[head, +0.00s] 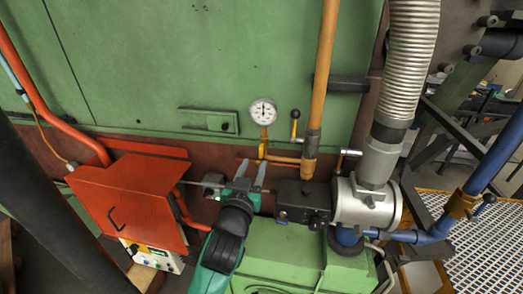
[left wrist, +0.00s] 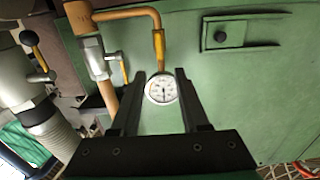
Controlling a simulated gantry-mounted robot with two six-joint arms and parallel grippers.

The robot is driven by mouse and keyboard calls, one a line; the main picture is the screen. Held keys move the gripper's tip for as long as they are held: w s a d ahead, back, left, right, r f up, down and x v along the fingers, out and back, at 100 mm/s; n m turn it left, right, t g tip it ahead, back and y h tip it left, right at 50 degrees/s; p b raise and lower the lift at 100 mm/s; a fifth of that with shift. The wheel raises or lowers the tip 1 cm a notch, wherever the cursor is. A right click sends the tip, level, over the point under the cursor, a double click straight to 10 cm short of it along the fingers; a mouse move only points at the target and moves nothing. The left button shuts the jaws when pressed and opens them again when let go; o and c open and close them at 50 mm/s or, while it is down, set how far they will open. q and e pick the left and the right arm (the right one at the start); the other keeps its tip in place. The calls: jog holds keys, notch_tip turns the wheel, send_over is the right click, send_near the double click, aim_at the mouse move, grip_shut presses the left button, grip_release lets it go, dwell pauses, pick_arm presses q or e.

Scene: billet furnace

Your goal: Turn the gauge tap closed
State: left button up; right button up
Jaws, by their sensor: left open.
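The round white pressure gauge (head: 263,111) is on the green furnace wall, at the end of a thin orange pipe. A yellow lever (head: 263,148), apparently the gauge tap, lies in line with the short pipe below the gauge. In the left wrist view, the gauge (left wrist: 161,89) shows between my fingers, with the yellow lever (left wrist: 159,50) just above it in the picture. My left gripper (head: 250,172) is open and empty, below the lever in the head view and apart from it. My right gripper is not in view.
A thick orange pipe (head: 325,75) and a black-knobbed lever (head: 295,124) stand right of the gauge. A dark burner block (head: 302,202) lies right of my gripper. A red box (head: 128,203) is at left. A ribbed hose (head: 411,55) hangs at right.

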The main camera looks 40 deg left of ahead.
aim_at(260, 148)
pick_arm(q)
jog(key=b+x, duration=0.4)
jog(key=x, duration=0.1)
jog(key=shift+f+b, duration=0.35)
jog(key=x, duration=0.4)
jog(key=shift+r, duration=0.4)
jog(key=shift+w+a, duration=0.3)
jog(key=shift+w, duration=0.2)
grip_shut()
